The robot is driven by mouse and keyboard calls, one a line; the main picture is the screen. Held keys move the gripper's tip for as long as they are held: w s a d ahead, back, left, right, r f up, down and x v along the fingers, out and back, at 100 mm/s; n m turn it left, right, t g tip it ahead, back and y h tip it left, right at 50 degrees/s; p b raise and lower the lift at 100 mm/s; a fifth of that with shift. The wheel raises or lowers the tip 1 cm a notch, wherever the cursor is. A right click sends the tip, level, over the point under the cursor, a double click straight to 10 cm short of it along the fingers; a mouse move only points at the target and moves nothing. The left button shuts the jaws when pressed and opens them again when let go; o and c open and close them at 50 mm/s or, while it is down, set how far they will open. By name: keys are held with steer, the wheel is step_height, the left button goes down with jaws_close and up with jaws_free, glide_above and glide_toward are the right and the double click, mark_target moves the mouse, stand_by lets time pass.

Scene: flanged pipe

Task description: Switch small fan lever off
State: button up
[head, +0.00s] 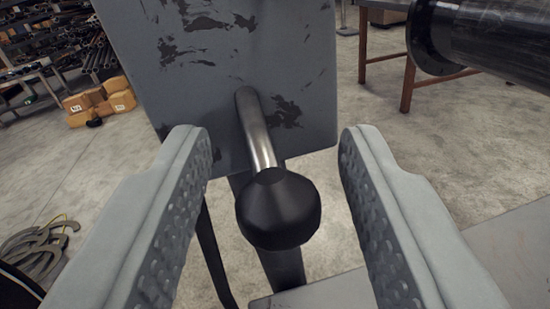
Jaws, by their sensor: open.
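The lever is a metal rod (256,130) with a black knob (278,210) at its near end. It comes out of a worn grey panel (220,65) and points toward me, slightly down. My gripper (272,145) is open, with one grey, textured finger on each side of the lever. The knob lies between the fingers, with a visible gap on both sides. No label or on/off mark shows on the panel.
A dark flanged pipe (490,40) juts in at the upper right, near the right finger. A wooden table (385,65) stands behind it. Shelves with metal parts (60,45) and yellow boxes (100,102) are at the left. A grey surface (500,245) lies at the lower right.

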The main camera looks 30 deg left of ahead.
jaws_close()
steer(key=shift+w+f+t, duration=0.1)
steer(key=shift+f+t, duration=0.15)
steer(key=shift+t, duration=0.15)
steer(key=shift+f+t+y, duration=0.15)
steer(key=shift+t+y, duration=0.15)
steer(key=shift+t, duration=0.1)
jaws_free()
steer(key=shift+a, duration=0.1)
